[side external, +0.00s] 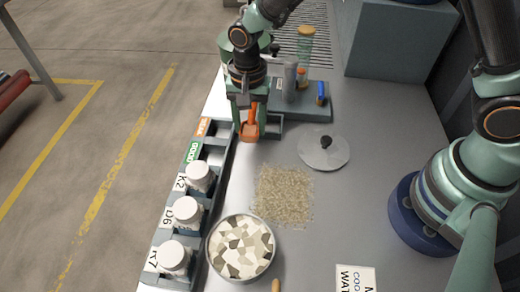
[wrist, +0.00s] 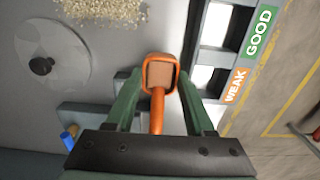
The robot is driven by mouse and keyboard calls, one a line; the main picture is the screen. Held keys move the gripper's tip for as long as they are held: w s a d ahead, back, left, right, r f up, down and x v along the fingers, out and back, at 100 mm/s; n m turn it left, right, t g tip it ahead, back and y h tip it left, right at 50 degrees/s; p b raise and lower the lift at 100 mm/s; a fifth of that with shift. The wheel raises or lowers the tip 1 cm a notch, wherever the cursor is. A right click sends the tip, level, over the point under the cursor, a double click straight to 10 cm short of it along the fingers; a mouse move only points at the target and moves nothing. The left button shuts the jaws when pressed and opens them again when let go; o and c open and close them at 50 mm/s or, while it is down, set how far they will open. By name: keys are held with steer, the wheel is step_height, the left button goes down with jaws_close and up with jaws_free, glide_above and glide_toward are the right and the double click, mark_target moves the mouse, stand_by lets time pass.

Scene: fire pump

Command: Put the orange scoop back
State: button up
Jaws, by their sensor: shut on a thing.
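The orange scoop (side external: 250,129) is in my gripper (side external: 247,108), bowl end hanging down in the side view. In the wrist view the scoop's square bowl (wrist: 160,72) points away from the wrist, and its handle runs back between the two green fingers of my gripper (wrist: 157,95). The gripper is shut on the handle. The scoop appears above the edge between the grey tool stand (side external: 318,106) and the labelled rack (side external: 215,160); its exact height is unclear. Part of the stand behind the gripper is hidden.
A pile of grains (side external: 283,194) and a bowl of pale chunks (side external: 240,248) are nearer. White jars (side external: 186,212) stand in the rack. A blue item (side external: 321,92) stands on the stand. The right-hand table is mostly clear.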

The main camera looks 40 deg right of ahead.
mark_target(250, 128)
steer(key=shift+f, duration=0.6)
steer(key=o, duration=1.3)
step_height(250, 128, up, 13)
steer(key=s+d+r+n+t, duration=0.2)
steer(key=s+d+r+n, duration=0.2)
steer(key=d, duration=0.5)
steer(key=s+d+r+n+t, duration=0.3)
steer(key=s+d+r+n, duration=0.1)
steer(key=d, duration=0.5)
steer(key=shift+s+d+r+n+t, duration=0.15)
steer(key=shift+s+n+t, duration=0.15)
steer(key=shift+s+n, duration=0.35)
steer(key=shift+s, duration=0.15)
